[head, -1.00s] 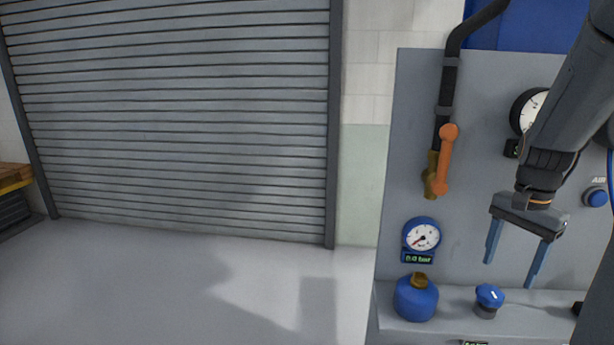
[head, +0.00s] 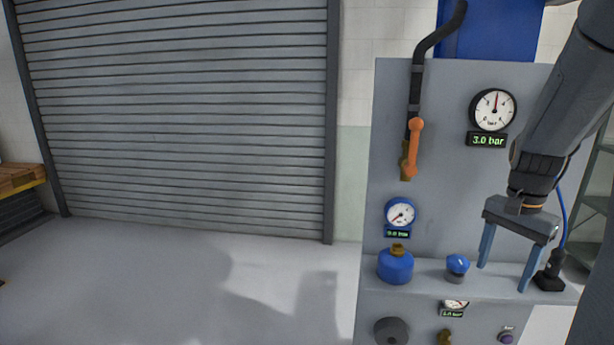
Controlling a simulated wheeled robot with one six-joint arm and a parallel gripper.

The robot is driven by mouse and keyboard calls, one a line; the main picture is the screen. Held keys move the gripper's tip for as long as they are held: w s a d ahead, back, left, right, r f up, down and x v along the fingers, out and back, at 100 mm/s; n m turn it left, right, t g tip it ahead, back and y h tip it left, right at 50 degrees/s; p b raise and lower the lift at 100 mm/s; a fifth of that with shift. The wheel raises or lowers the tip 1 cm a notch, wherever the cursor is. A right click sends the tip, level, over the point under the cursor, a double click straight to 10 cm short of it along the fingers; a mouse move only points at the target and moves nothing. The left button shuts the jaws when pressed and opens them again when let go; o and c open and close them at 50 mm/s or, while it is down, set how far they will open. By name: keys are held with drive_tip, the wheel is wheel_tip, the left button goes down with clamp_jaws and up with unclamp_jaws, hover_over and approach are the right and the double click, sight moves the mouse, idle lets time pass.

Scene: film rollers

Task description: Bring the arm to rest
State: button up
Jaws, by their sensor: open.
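My arm comes in from the upper right of the head view and hangs in front of the grey panel (head: 446,110). My gripper (head: 504,278) points down at its end. Its two blue fingers are apart and nothing is between them. It appears in front of the panel's shelf, between a blue knob (head: 458,266) and a black fitting with a blue hose (head: 549,272). I cannot tell whether a finger touches the shelf or the fitting.
The panel carries an orange lever (head: 414,148), a gauge (head: 493,109) reading 3.0 bar and a blue gauge (head: 400,212). A blue canister (head: 395,265) stands on the shelf. Open floor (head: 180,285) lies left, before a roller shutter (head: 180,110). Shelving (head: 597,205) stands right.

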drive_tip(key=s+a+f+n, duration=0.2)
drive_tip(key=a+n, duration=0.2)
drive_tip(key=a, duration=0.5)
drive_tip(key=s+a+f+n, duration=0.2)
drive_tip(key=a+n, duration=0.3)
drive_tip(key=a, duration=0.4)
drive_tip(key=s+a+f+n, duration=0.2)
drive_tip(key=s+a+n, duration=0.1)
drive_tip(key=a, duration=0.6)
drive_tip(key=shift+s+a+n+t, duration=0.25)
drive_tip(key=shift+a+n+t, duration=0.15)
drive_tip(key=shift+n, duration=0.3)
drive_tip(key=shift+d, duration=0.1)
